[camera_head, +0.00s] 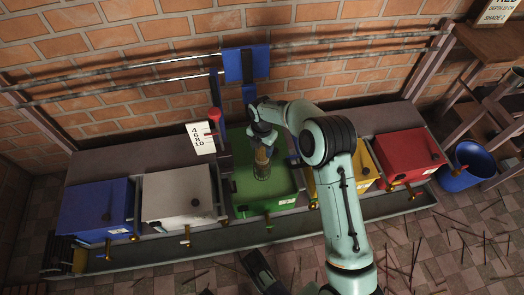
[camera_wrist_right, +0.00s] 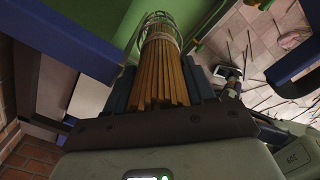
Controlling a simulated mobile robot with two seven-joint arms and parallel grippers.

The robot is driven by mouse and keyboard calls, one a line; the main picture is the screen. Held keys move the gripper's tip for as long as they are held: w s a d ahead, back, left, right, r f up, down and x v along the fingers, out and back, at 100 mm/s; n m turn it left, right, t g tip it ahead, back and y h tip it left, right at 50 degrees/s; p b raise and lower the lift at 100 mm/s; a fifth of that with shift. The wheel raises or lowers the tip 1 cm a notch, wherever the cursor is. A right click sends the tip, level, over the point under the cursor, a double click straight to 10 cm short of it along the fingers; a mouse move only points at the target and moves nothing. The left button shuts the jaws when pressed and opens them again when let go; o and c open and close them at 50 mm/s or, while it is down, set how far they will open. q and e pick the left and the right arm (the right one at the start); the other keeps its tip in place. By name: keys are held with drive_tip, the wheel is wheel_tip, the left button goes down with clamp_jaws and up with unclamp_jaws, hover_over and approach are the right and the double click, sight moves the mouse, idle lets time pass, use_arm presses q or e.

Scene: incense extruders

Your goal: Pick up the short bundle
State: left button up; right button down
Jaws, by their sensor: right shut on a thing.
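The short bundle (camera_head: 262,164) of tan sticks hangs upright below my right gripper (camera_head: 263,143), over the green box in the head view. My right gripper is shut on the bundle. In the right wrist view, the bundle (camera_wrist_right: 160,72) sits between the dark fingers, with its cut stick ends toward the camera. A pale band and thin wire loops show around its far part. A dark part at the bottom middle of the head view may be my left gripper (camera_head: 262,272); its jaws cannot be made out.
The green box (camera_head: 285,198) stands in a row with blue (camera_head: 95,208), white (camera_head: 178,195), yellow (camera_head: 361,165) and red (camera_head: 407,153) boxes. A blue post and number card (camera_head: 201,138) stand behind. A blue bucket (camera_head: 463,176) is at right; loose sticks litter the floor.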

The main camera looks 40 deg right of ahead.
use_arm(q)
drive_tip(key=w+r+t+p, duration=0.2)
drive_tip(key=w+r+p, duration=0.1)
drive_tip(key=w+r, duration=0.3)
use_arm(e)
wheel_tip(320, 180, up, 12)
drive_tip(key=shift+r, duration=0.15)
use_arm(q)
drive_tip(key=s+d+r+m+g+h+p, duration=0.1)
drive_tip(key=s+d+r+g+p, duration=0.3)
drive_tip(key=s+r+p, duration=0.8)
wheel_tip(320, 180, up, 4)
drive_tip(key=d+p, duration=0.2)
drive_tip(key=p, duration=0.2)
drive_tip(key=shift+s+f+h, duration=0.15)
drive_tip(key=shift+f+h, duration=0.1)
drive_tip(key=shift+h, duration=0.15)
use_arm(e)
wheel_tip(320, 180, up, 27)
use_arm(q)
drive_tip(key=shift+d, duration=0.1)
use_arm(e)
drive_tip(key=shift+f, duration=0.25)
